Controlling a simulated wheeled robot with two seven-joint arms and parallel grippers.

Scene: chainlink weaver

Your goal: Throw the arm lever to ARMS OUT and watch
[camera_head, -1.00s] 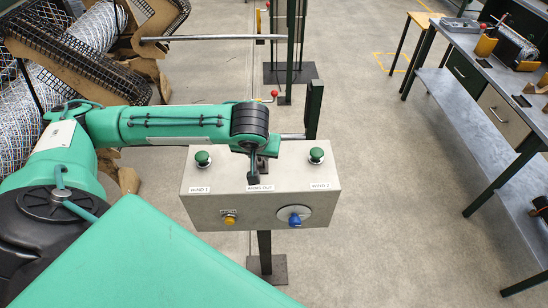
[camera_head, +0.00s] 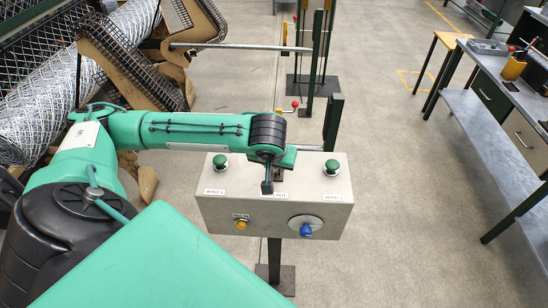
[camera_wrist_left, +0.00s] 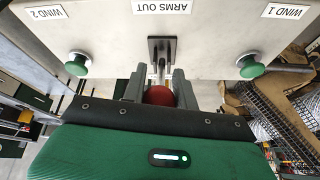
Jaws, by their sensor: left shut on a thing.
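The control box (camera_head: 300,205) stands on a dark post, with green WIND buttons on its top. The arm lever's red knob (camera_wrist_left: 160,96) shows in the left wrist view, between the fingers of my left gripper (camera_wrist_left: 160,84), which is shut on it. The lever's shaft rises from a dark slotted plate (camera_wrist_left: 162,48) beside the ARMS OUT label (camera_wrist_left: 162,7). In the head view my left wrist hangs over the back middle of the box. It hides the knob and part of the label. My right gripper is not in view.
A yellow button (camera_head: 241,225) and a blue knob (camera_head: 306,230) are on the box's front. The weaving machine with wire mesh (camera_head: 125,75) is at the left. A red-balled handle (camera_head: 295,104) is behind the box. Workbenches (camera_head: 480,110) stand right, with clear floor between.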

